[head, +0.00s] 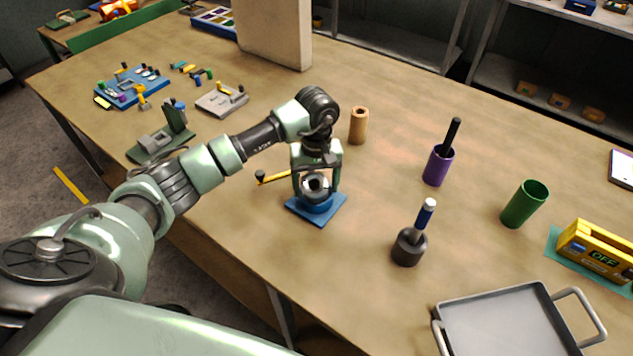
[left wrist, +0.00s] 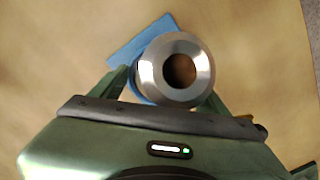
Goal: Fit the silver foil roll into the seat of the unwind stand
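The silver foil roll (head: 316,184) is a short shiny ring with a dark bore; it also shows end-on in the left wrist view (left wrist: 174,69). My left gripper (head: 317,183) reaches down around it, with one green finger on each side, and looks shut on it. Directly beneath is a blue stand (head: 329,211) with a flat square base and a rounded upper part; its base also shows in the left wrist view (left wrist: 138,43). The roll hides most of the stand's top, so I cannot tell whether it rests in a seat. My right gripper is out of view.
A yellow rod (head: 275,177) with a black end lies beside the stand. A brown cylinder (head: 358,126), dark holder (head: 409,247), purple cup (head: 438,166) and grey tray (head: 500,330) stand to the right. A dark green fixture (head: 150,151) stands left.

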